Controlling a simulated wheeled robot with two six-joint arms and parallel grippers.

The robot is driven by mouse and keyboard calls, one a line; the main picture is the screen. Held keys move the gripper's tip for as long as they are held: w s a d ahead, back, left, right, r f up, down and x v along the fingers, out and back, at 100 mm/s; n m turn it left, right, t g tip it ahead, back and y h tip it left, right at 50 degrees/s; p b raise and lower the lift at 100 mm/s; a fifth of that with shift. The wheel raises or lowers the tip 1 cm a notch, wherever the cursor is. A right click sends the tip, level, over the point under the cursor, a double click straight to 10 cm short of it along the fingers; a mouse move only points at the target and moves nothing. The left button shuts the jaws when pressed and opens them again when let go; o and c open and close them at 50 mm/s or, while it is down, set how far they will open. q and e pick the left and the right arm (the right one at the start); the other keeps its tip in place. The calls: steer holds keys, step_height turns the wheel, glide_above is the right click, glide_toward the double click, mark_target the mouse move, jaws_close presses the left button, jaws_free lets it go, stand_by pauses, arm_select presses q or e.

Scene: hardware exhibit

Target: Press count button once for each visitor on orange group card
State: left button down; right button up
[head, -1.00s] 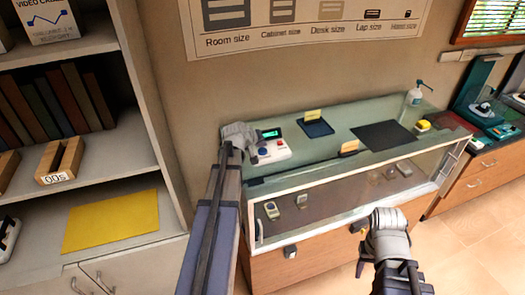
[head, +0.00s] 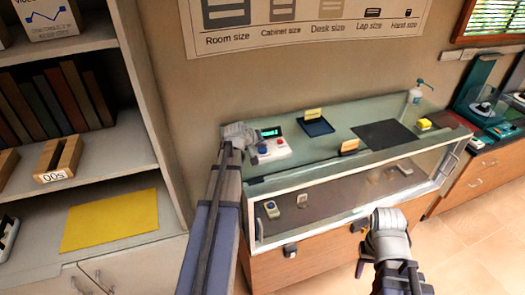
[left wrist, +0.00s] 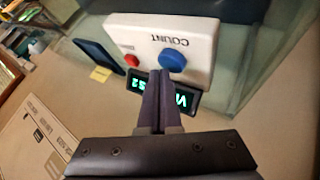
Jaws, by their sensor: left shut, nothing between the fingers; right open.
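The white counter box (left wrist: 200,35) carries the word COUNT, a large blue button (left wrist: 172,62) and a small red button (left wrist: 131,60). It also shows in the head view (head: 273,153), on the left end of the glass counter. Its dark display has lit green characters, partly hidden by my fingers. My left gripper (left wrist: 160,73) is shut and empty, its tips close to the blue button; I cannot tell if they touch it. An orange card (head: 349,145) stands near the counter's front edge; its marks are too small to read. My right gripper (head: 362,232) is open and empty before the case.
A yellow card (head: 314,113) stands by a dark blue tray (head: 317,128). A dark mat (head: 383,134), a pump bottle (head: 414,97) and a yellow block (head: 424,124) are further right. Small devices lie inside the glass case. A shelf unit (head: 130,135) stands at left.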

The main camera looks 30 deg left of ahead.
mark_target(262, 151)
arm_select(q)
steer(key=shift+f+b, duration=0.45)
stand_by(0.7)
steer(key=shift+r, duration=0.1)
steer(key=shift+r+p, duration=0.8)
steer(key=shift+p, duration=0.1)
step_height(262, 151, up, 5)
steer(key=p, duration=0.5)
stand_by(2.5)
step_height(262, 151, up, 4)
steer(key=p, duration=0.3)
steer(key=shift+f+p, duration=0.1)
steer(key=shift+p, duration=0.3)
steer(key=shift+f, duration=0.2)
